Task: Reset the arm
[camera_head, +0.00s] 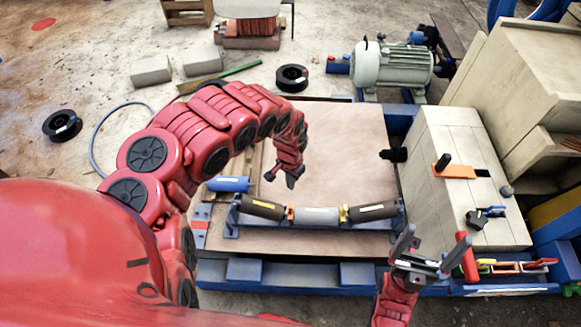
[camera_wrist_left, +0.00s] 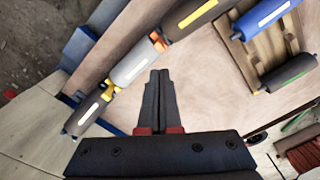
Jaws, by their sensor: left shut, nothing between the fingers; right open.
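My red left arm (camera_head: 205,118) arches in from the left over the work board. Its gripper (camera_head: 284,177) points down above the board, behind the roller row. In the left wrist view its fingers (camera_wrist_left: 157,80) are together and empty. Below sits a roller frame with a dark left roller (camera_head: 262,208), a grey middle roller (camera_head: 316,216) and a dark right roller (camera_head: 372,211). The grey roller also shows in the left wrist view (camera_wrist_left: 131,64). My right gripper (camera_head: 424,256) is at the lower right, fingers apart and empty, near a red-handled item (camera_head: 466,257).
The board (camera_head: 340,145) is clear behind the rollers. A blue roller (camera_head: 228,184) lies at its left side, partly beside my arm. A pale block cabinet (camera_head: 455,180) with small tools stands right. A motor (camera_head: 391,64) and black spools (camera_head: 292,78) are further back.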

